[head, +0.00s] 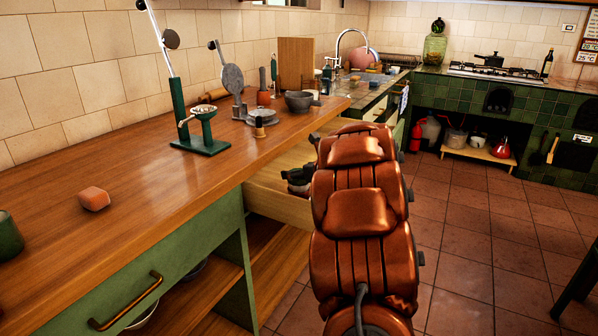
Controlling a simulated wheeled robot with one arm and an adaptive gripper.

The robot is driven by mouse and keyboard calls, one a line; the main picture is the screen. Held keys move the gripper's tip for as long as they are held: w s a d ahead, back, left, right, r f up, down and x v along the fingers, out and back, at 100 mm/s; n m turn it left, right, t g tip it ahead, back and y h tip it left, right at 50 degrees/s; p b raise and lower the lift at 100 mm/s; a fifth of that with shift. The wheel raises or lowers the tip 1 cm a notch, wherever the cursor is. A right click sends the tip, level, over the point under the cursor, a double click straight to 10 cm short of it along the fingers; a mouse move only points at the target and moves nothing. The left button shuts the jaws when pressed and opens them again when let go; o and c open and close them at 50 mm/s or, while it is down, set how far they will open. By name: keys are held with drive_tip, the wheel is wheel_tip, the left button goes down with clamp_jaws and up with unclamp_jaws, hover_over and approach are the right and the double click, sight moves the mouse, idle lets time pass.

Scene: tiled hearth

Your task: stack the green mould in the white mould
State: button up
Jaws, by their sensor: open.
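A dark green rounded vessel (9,236) stands on the wooden counter at the left edge, cut off by the frame; I cannot tell if it is the green mould. No white mould can be made out for certain. A pale bowl-like rim (142,316) shows on the shelf under the counter, mostly hidden.
An orange block (94,198) lies on the wooden counter (140,165). A green stand with a scale pan (201,140) and a grey bowl (299,101) are farther back. The drawer juts out beside my arm. The tiled floor (465,235) at right is mostly clear.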

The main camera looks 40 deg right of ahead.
drive_tip(key=shift+r+p, duration=0.75)
drive_tip(key=shift+p, duration=0.2)
drive_tip(key=v, duration=1.2)
drive_tip(key=shift+f, duration=0.25)
